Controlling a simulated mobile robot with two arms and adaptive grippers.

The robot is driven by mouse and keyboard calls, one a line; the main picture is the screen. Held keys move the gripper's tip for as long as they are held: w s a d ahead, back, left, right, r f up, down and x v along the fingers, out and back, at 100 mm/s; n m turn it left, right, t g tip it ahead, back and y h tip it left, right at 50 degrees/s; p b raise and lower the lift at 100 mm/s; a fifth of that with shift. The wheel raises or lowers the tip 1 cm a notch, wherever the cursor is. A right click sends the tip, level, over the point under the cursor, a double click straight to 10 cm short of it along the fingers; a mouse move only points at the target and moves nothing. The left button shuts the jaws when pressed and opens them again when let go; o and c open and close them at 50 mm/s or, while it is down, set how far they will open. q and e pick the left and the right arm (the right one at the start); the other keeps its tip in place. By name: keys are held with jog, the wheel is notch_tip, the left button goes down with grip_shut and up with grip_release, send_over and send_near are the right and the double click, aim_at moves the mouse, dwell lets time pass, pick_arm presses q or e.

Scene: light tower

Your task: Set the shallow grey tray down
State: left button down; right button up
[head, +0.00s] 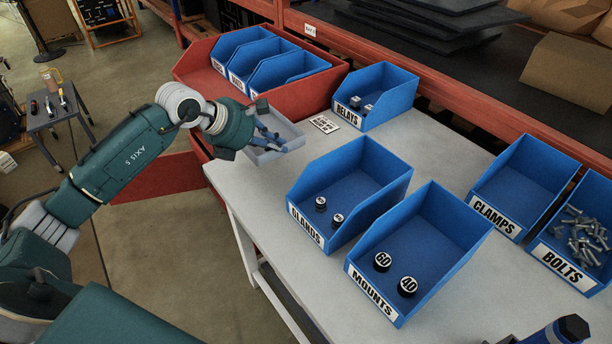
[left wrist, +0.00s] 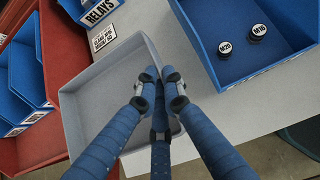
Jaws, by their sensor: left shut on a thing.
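The shallow grey tray (head: 289,130) is at the left end of the pale table, beside the red crate. In the left wrist view the tray (left wrist: 92,98) looks empty where its floor shows. My left gripper (head: 273,141) has its blue fingers shut on the tray, at the side wall as far as I can tell. In the left wrist view the fingertips (left wrist: 158,88) hide part of the tray. I cannot tell whether its underside touches the table. Only the tips of my right gripper (head: 545,332) show at the bottom right edge.
The red crate (head: 193,66) with several blue bins stands behind the tray. The relays bin (head: 392,97) and a label card (head: 324,124) are to its right. The glands bin (head: 372,172) and mounts bin (head: 438,226) stand nearer. The table's left edge is close to the tray.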

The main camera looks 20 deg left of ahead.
pick_arm(q)
notch_tip(320, 180, down, 13)
jog(key=shift+p, duration=0.95)
jog(key=shift+f, duration=0.15)
jog(key=c, duration=1.9)
grip_release()
jog(key=b+v, duration=0.2)
jog(key=v, duration=1)
